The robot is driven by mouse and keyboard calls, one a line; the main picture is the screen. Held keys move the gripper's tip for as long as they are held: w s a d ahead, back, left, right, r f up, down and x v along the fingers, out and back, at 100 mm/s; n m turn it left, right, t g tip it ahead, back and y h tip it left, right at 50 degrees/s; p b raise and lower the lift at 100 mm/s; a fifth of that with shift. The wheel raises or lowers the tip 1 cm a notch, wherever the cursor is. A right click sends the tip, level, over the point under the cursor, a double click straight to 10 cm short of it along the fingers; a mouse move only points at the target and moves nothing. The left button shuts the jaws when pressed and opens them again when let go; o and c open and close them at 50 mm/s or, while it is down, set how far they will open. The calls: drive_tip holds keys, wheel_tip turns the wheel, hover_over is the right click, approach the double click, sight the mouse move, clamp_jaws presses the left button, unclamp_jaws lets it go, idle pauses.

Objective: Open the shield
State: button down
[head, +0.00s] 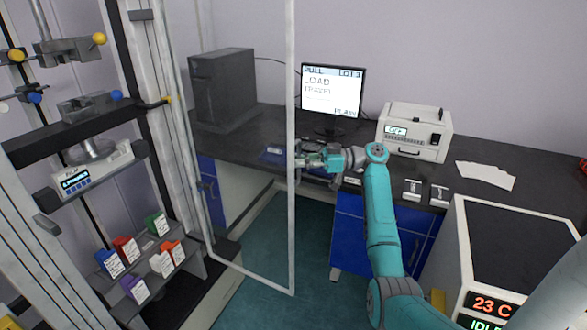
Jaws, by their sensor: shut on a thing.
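The shield (292,220) is a clear panel in a light grey frame, in the left half of the head view. It stands out at an angle from the tall test frame (160,130), with a gap between its free edge and that frame. My gripper (302,160) is at the shield's free right edge, around mid-height, and is shut on it. The fingertips are small, and the exact part they grip is hard to make out. My teal arm reaches in from the lower right.
The test frame holds grips, a display box (92,178) and coloured labelled blocks (125,249). Behind are a dark bench (270,130), a black computer tower (223,88), a monitor (332,98) and a white instrument (415,130). A white heater-like box (515,240) stands right. Green floor (300,240) is clear.

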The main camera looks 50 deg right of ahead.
drive_tip(key=shift+w+d, duration=0.2)
drive_tip(key=shift+d, duration=0.25)
drive_tip(key=c, duration=1.2)
unclamp_jaws()
drive_tip(key=v, duration=1.2)
drive_tip(key=shift+f, duration=0.1)
